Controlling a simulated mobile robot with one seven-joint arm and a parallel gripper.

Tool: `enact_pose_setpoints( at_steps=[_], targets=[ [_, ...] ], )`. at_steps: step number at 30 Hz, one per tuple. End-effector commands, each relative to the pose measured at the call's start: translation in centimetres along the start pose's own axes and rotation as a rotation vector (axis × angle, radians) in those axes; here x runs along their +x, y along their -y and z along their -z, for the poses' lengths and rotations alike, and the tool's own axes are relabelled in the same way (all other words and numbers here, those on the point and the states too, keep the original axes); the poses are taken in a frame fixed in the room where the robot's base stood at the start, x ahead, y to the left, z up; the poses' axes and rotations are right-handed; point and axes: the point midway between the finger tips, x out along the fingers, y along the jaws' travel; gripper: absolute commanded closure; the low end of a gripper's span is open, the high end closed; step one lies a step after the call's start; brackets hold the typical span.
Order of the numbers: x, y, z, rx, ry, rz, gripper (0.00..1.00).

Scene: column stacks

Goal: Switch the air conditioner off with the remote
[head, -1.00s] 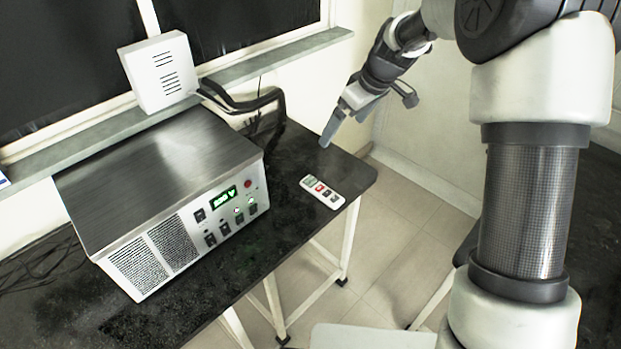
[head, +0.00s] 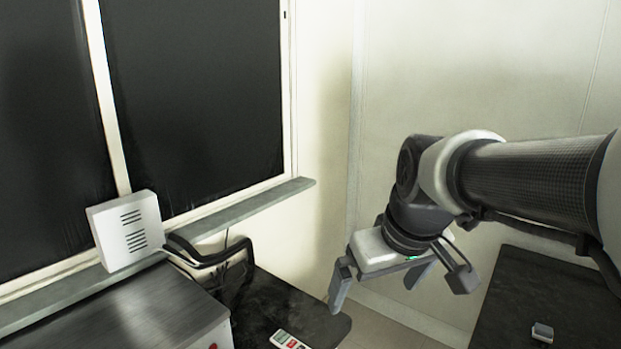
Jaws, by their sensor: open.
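The remote (head: 288,341) is a white handset with small coloured buttons. It lies on the black table at the bottom edge of the head view, and its lower part is cut off. My gripper (head: 373,297) is open, with its two fingers apart and pointing down. It is above and to the right of the remote, apart from it, with nothing seen between the fingers. I see no unit that is clearly an air conditioner.
A metal instrument box (head: 150,318) stands left on the black table (head: 262,296), partly cut off. A white slotted box (head: 125,232) sits by the window sill (head: 240,212), with black cables beside it. A second dark table (head: 545,300) at right bears a small light object (head: 542,332).

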Motion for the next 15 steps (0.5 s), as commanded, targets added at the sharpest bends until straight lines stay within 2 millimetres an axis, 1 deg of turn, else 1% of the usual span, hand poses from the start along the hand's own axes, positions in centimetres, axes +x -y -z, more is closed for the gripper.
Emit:
enact_pose_setpoints(
  at_steps=[1, 3, 6, 10, 12, 15],
  targets=[
    [-1.5, 0.1, -2.3, 0.054, -0.018, -0.025, 0.0],
    [-2.5, 0.1, -5.0, 0.129, -0.032, -0.052, 0.0],
    [-3.4, 0.1, -8.2, 0.217, -0.049, -0.081, 0.0],
    [-3.6, 0.2, -10.6, 0.287, -0.064, -0.101, 0.0],
    [-3.7, 0.1, -11.2, 0.303, -0.068, -0.106, 0.0],
    [-3.7, 0.2, -11.4, 0.312, -0.068, -0.108, 0.0]
  ],
)
